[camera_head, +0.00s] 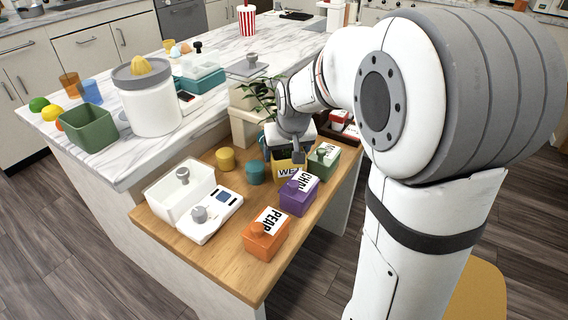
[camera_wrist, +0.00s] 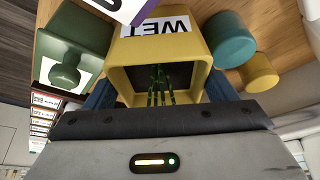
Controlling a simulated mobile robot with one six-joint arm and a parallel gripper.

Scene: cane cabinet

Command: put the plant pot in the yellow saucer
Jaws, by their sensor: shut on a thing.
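A square yellow plant pot (camera_wrist: 205,48) with a "WET" label fills the middle of the wrist view. Green stems rise from its dark inside. In the head view the pot (camera_head: 290,176) is over or on the wooden top, partly covered by my gripper (camera_head: 298,153); leaves show behind the wrist. In the wrist view the dark blue fingers of my gripper (camera_wrist: 160,92) are at both sides of the pot, shut on it. I cannot make out a yellow saucer; it may be hidden. I cannot tell whether the pot's base touches anything.
Close around the pot are a green box (camera_head: 322,157), a purple box (camera_head: 299,195), a teal tub (camera_head: 255,172) and a yellow tub (camera_head: 225,159). An orange box (camera_head: 265,238) and white scale (camera_head: 209,217) are nearer. The wooden top (camera_head: 222,260) has bare room at its front.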

